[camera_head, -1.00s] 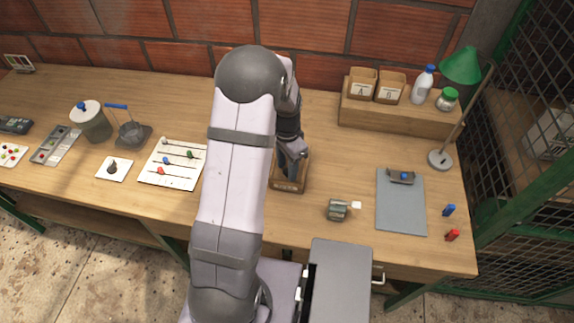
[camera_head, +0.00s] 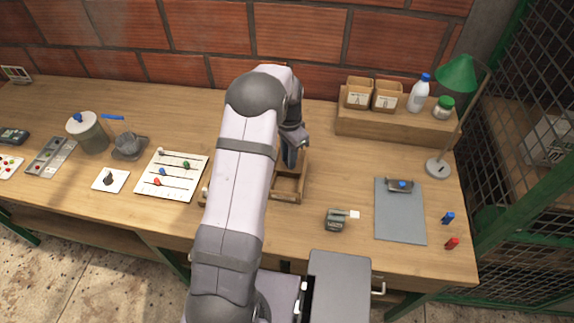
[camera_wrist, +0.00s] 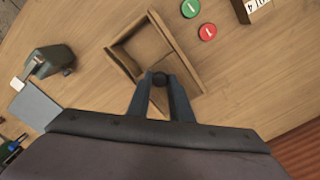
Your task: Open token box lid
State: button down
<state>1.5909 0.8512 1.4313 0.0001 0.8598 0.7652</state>
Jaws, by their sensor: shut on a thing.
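The wooden token box (camera_head: 288,197) stands on the table just right of my arm in the head view. Its open compartment faces up, and it also shows in the wrist view (camera_wrist: 119,57). In the head view my gripper (camera_head: 290,160) is at the far end of the box, partly hidden by my wrist. The lid (camera_wrist: 176,45) appears as a wooden panel on the right side of the box in the wrist view, partly hidden by my fingers.
A green token (camera_wrist: 190,8) and a red token (camera_wrist: 207,32) lie beside the box. A small olive-grey device (camera_head: 336,219) and a grey clipboard (camera_head: 400,220) are to the right. A wooden shelf (camera_head: 390,126) stands behind. Bare table lies between box and shelf.

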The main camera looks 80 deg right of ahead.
jog(key=shift+d, duration=0.2)
jog(key=shift+r, duration=0.1)
jog(key=c, duration=1.6)
grip_release()
jog(key=shift+r, duration=0.1)
jog(key=shift+r+b, duration=1.2)
jog(key=shift+r, duration=2.35)
